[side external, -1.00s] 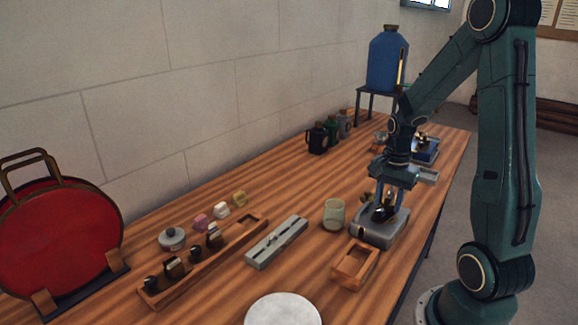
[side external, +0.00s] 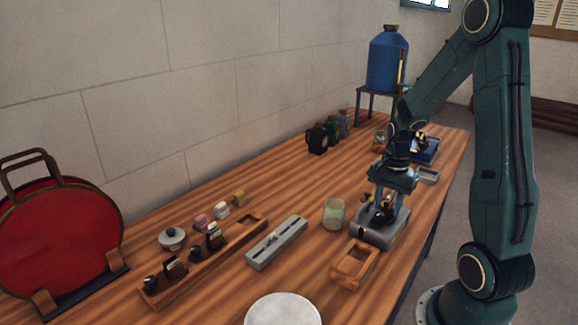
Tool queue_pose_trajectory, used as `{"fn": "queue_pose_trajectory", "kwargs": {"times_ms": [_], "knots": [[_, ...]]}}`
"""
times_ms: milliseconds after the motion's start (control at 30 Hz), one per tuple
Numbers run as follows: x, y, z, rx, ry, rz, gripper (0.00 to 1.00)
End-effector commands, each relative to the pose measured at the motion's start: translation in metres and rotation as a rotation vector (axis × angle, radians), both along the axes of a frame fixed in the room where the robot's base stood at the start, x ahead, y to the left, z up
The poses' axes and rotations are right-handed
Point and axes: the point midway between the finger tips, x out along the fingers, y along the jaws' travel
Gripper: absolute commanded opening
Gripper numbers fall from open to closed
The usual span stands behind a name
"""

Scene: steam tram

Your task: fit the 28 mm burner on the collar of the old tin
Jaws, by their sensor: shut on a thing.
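The old tin (side external: 368,236) is a grey, low box with rounded edges, standing on the right part of the bench. My gripper (side external: 384,219) points down over its top and is shut on a small dark and brassy piece, apparently the burner (side external: 387,208). The burner is upright between the fingers, low at the tin's top. The fingers hide the collar, so I cannot tell whether the burner touches or sits on it.
A pale green glass (side external: 333,214) stands just left of the tin. A small wooden tray (side external: 340,276) lies in front. A grey slotted block (side external: 262,258) and a long wooden rack (side external: 232,236) with several small fittings lie further left. Dark bottles (side external: 317,139) stand behind.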

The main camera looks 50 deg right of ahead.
Motion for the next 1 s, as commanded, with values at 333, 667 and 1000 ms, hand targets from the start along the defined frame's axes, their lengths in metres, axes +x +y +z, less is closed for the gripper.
{"fn": "queue_pose_trajectory", "kwargs": {"times_ms": [333, 667, 1000], "knots": [[0.0001, -0.0001, -0.0003, 0.0, -0.001, 0.0, 0.11], [0.0002, -0.0001, -0.002, 0.0, -0.001, 0.0, 0.11], [0.0001, -0.0001, -0.0073, 0.0, 0.0, 0.0, 0.11]]}}
